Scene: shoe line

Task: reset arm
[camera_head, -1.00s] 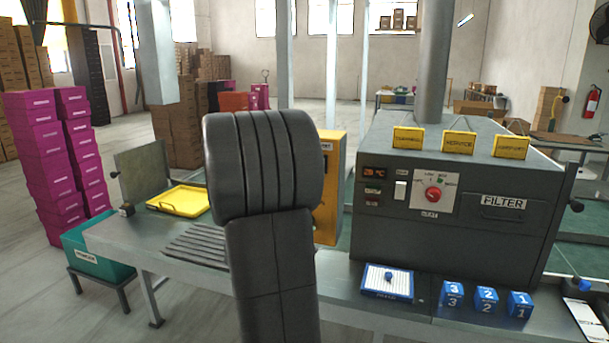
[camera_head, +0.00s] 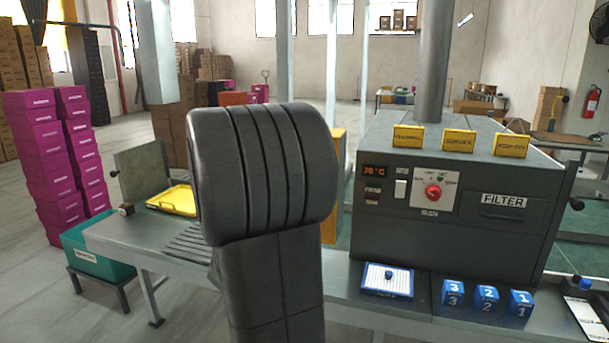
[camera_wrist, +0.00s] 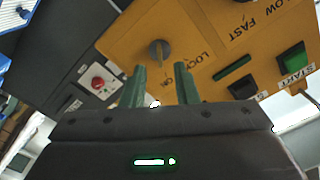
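My gripper (camera_wrist: 160,92) shows in the wrist view as two green fingers held apart, with nothing between them. It faces a yellow control panel (camera_wrist: 215,50) with a dark knob (camera_wrist: 159,50) marked LOCK and ON just beyond the fingertips. A green START button (camera_wrist: 291,62) is at the panel's right. I cannot tell the exact gap between the fingers and the panel. In the head view my dark arm covers the middle, and my gripper is hidden behind it. Only a strip of the yellow panel's box (camera_head: 338,180) shows beside the arm.
The grey machine (camera_head: 455,190) with a red knob stands right of my arm. Blue numbered blocks (camera_head: 486,297) and a blue-rimmed tray (camera_head: 370,281) lie on the bench before it. A yellow tray (camera_head: 172,201) is at left, by magenta box stacks (camera_head: 52,165).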

